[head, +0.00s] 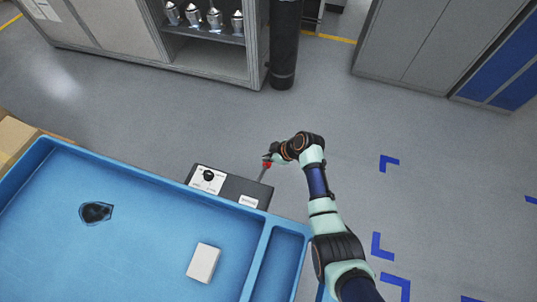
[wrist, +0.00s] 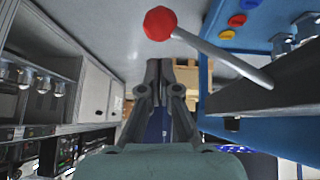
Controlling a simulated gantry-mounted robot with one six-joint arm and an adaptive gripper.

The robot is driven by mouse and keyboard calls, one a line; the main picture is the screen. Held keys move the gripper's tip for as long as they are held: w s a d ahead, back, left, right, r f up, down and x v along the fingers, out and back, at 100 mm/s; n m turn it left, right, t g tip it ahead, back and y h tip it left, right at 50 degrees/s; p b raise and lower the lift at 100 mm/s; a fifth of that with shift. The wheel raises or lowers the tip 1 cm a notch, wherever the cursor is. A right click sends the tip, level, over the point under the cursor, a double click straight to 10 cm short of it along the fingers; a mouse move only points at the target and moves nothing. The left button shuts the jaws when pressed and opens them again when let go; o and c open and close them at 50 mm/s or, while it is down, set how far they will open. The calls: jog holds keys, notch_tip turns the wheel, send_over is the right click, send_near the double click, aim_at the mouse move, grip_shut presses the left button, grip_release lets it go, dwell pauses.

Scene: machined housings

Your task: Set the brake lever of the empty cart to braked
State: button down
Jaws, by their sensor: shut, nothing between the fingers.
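The brake lever (head: 262,174) is a thin grey rod with a red ball knob, rising from a dark box on the far side of a blue cart (head: 150,178). In the wrist view the lever (wrist: 225,58) slants from the dark mount at right up to its red knob (wrist: 160,23). My gripper (head: 269,158) is close to the knob in the head view; its fingers hide part of it. In the wrist view my gripper (wrist: 172,68) is shut and empty, with the knob above its fingertips. I cannot tell whether they touch. The lever's marked positions are unreadable.
The dark box carries a black knob (head: 210,175) on a white plate. A white block (head: 203,262) and a dark irregular patch or part (head: 96,212) show in the cart's tray. A cabinet with metal housings (head: 205,58) and a black post (head: 284,45) stand beyond; floor between is clear.

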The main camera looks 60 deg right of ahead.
jog(key=w+r+p+v, duration=0.1)
jog(key=p+v, duration=0.2)
jog(key=v, duration=0.8)
jog(key=shift+d, duration=0.25)
jog(key=shift+w, duration=0.15)
